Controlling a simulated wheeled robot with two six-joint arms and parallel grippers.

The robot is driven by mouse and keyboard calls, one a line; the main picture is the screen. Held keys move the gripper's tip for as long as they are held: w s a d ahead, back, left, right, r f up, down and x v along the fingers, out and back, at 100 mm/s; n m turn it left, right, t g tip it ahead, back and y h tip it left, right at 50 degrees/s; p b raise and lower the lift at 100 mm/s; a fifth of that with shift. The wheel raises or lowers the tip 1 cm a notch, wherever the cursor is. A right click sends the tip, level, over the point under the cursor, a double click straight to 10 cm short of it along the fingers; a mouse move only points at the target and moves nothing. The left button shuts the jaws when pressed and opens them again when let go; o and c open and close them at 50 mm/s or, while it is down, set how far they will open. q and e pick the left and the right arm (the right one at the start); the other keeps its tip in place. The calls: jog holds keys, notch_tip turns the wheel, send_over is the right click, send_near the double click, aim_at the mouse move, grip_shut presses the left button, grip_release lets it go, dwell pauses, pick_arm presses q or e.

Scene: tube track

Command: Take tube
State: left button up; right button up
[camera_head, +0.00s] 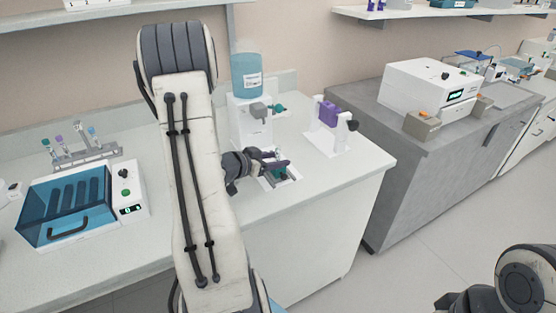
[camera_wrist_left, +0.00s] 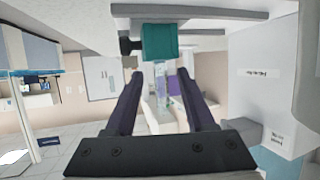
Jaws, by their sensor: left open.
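My left gripper (camera_head: 272,162) is at the right part of the white counter, over a small white base (camera_head: 292,178). A teal clamp-like block (camera_head: 279,172) shows beside its fingers, partly hidden by them. In the left wrist view the left gripper (camera_wrist_left: 161,76) is open, its dark fingers apart. A clear tube (camera_wrist_left: 160,72) shows between the fingertips, in line with the teal block (camera_wrist_left: 160,42), which has a black knob. I cannot tell whether either finger touches the tube. My right gripper is not clearly in view.
A purple clamp on a white stand (camera_head: 328,112) stands to the right. A white dispenser with a blue bottle (camera_head: 247,76) stands behind. A tube rack (camera_head: 88,156) and a blue-lidded device (camera_head: 68,205) are at left. A grey cabinet (camera_head: 390,155) stands across a gap.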

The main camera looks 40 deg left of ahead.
pick_arm(q)
jog(key=x, duration=0.4)
jog(key=shift+w+r, duration=0.1)
jog(key=shift+w, duration=0.1)
grip_shut()
jog(key=shift+r, duration=0.15)
notch_tip(320, 180, up, 4)
jog(key=shift+r, duration=0.1)
jog(key=s+d+r, duration=0.4)
jog(key=d+r, duration=0.2)
jog(key=d, duration=0.5)
jog(key=shift+r+b, duration=0.3)
jog(key=shift+b, duration=0.1)
jog(key=shift+s+a, duration=0.1)
